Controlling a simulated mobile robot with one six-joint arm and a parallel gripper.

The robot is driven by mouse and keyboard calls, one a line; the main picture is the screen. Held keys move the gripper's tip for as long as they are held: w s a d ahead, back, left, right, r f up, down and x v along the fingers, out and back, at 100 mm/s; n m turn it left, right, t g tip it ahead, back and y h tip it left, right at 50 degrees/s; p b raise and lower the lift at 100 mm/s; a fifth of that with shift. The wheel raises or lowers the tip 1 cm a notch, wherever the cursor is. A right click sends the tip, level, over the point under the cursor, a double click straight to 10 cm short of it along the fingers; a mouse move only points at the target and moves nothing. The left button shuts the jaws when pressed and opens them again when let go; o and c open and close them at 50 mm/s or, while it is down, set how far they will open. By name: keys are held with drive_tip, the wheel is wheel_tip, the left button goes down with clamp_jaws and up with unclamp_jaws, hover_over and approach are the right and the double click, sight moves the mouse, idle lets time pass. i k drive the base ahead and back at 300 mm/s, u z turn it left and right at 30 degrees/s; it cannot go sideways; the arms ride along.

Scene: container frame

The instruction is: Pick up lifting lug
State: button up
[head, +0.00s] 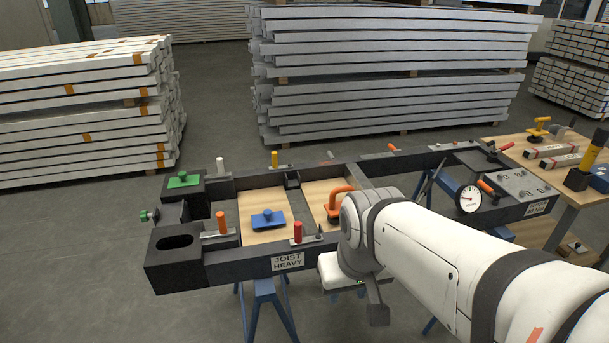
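Several small handled parts are in the head view, and I cannot tell for certain which is the lifting lug. An orange arched handle (340,198) stands on a plywood panel inside the dark frame, partly hidden behind my arm. A blue plate with a knob (268,219) lies on the left plywood panel. A green-handled part (184,180) sits on the frame's back left corner block.
The dark frame marked "JOIST HEAVY" (232,272) rests on blue trestles (263,300). Upright orange, red and yellow handles stand along its rails. A round gauge (468,199) is at right. Stacked beams (390,95) stand behind.

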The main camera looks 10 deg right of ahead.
sight(333, 207)
drive_tip(key=z, duration=0.05)
drive_tip(key=i, duration=1)
drive_tip(key=u, duration=0.05)
